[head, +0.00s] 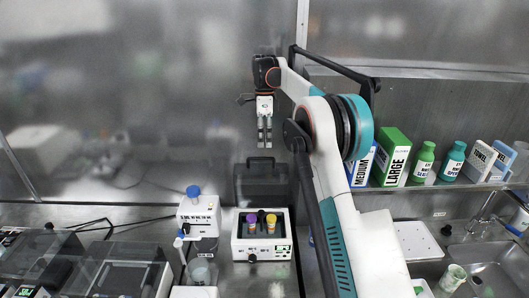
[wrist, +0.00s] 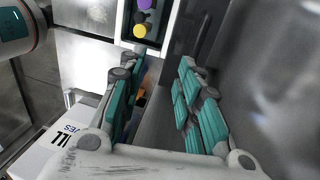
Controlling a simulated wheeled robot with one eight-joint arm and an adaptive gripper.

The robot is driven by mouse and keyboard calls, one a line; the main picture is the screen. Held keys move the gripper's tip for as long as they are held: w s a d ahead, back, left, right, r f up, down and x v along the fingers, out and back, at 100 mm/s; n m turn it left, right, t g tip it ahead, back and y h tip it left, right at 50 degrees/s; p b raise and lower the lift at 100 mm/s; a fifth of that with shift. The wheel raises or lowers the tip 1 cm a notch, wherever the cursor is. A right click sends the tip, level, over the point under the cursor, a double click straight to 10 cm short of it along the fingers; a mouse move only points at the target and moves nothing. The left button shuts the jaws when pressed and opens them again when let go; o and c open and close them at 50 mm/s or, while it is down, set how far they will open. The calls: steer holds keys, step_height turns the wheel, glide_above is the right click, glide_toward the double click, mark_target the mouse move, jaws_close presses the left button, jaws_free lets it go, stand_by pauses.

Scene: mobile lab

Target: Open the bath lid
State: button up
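A white bath-like box (head: 238,254) stands on the bench in the middle of the head view, with purple- and yellow-capped tubes in its open top. A dark panel with a handle (head: 262,184) stands upright behind it and looks like its raised lid. I cannot tell for sure that they are joined. My gripper (head: 264,142) points down above and behind the panel, apart from it. In the wrist view my gripper (wrist: 163,68) has its teal fingers apart with nothing held between them. The box (wrist: 126,38) shows at the top there.
Boxes with dark see-through lids (head: 45,255) (head: 122,275) stand at the left. A white device with a blue knob (head: 198,214) stands just left of the bath. A shelf on the right holds boxes (head: 395,160) and bottles (head: 424,164). A sink (head: 490,270) is below it.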

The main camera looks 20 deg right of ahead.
steer(key=shift+w+d+r, duration=0.1)
steer(key=shift+w+r, duration=0.1)
steer(key=shift+r, duration=1.1)
steer(key=shift+c, duration=0.2)
steer(key=c, duration=0.4)
steer(key=shift+w+f+n, duration=0.1)
steer(key=shift+w+n, duration=0.1)
steer(key=shift+n, duration=0.2)
jaws_close()
steer(key=n+t+h+p, duration=0.2)
steer(key=n+t+p, duration=0.6)
steer(key=n, duration=0.9)
glide_above(260, 164)
step_height(260, 164, down, 10)
steer(key=shift+w+f, duration=0.1)
steer(key=shift+f, duration=0.15)
